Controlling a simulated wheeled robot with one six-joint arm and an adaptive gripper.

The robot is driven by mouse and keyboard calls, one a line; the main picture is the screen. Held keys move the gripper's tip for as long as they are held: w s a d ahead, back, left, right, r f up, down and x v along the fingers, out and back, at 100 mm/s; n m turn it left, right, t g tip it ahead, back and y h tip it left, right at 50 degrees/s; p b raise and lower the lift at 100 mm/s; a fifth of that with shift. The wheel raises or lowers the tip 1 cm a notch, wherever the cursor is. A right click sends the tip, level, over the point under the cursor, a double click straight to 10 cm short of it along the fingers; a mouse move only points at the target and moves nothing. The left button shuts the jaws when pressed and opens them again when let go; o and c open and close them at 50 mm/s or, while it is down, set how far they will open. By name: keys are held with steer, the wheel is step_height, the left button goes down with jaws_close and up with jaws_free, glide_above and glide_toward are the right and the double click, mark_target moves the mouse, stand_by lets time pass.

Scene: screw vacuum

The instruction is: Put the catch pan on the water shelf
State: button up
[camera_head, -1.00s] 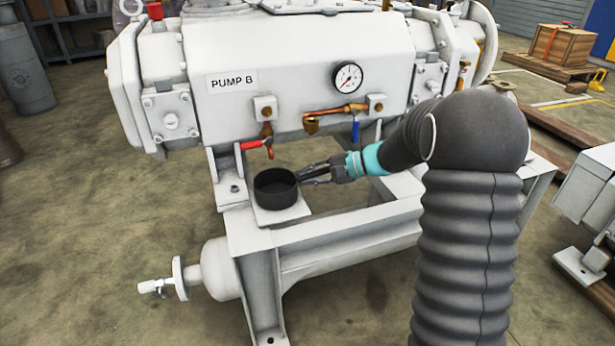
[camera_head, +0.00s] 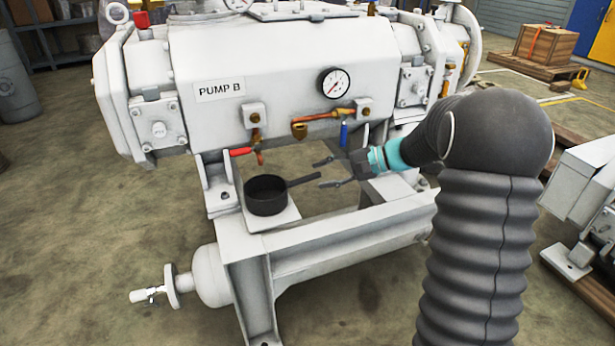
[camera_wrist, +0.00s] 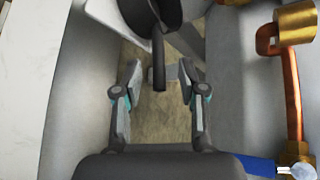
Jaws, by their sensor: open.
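The catch pan (camera_head: 266,196) is a black round pan with a straight handle (camera_head: 303,180). It rests upright on the small white shelf (camera_head: 284,222) below the red-handled valve, with its handle pointing right toward my gripper. My gripper (camera_head: 320,172) is open and empty, just right of the handle's end. In the wrist view the pan's handle (camera_wrist: 159,70) points down between the level of my two spread fingers (camera_wrist: 159,82), apart from both. The pan's body (camera_wrist: 150,12) is cut off at the top of that view.
The pump labelled PUMP B (camera_head: 260,70) stands behind and above the pan. A red valve handle (camera_head: 242,151), a brass fitting (camera_head: 299,130) and a blue handle (camera_head: 344,133) hang close above. The white frame beam (camera_head: 340,240) runs below. Open floor lies left.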

steer(key=s+r+n+g+h, duration=0.1)
steer(key=s+r+n+h, duration=0.15)
steer(key=s, duration=0.55)
steer(key=s+r+n+g+h, duration=0.1)
steer(key=s+r+h, duration=0.2)
steer(key=s, duration=0.6)
steer(key=s+d+n+t+h, duration=0.2)
steer(key=s+h, duration=0.1)
steer(key=s, duration=0.5)
steer(key=s+d+n+t+h, duration=0.2)
steer(key=s+d+h, duration=0.1)
steer(key=s, duration=0.5)
steer(key=shift+s+f+h, duration=0.2)
steer(key=shift+f+h, duration=0.15)
steer(key=shift+h, duration=0.4)
steer(key=shift+n, duration=0.25)
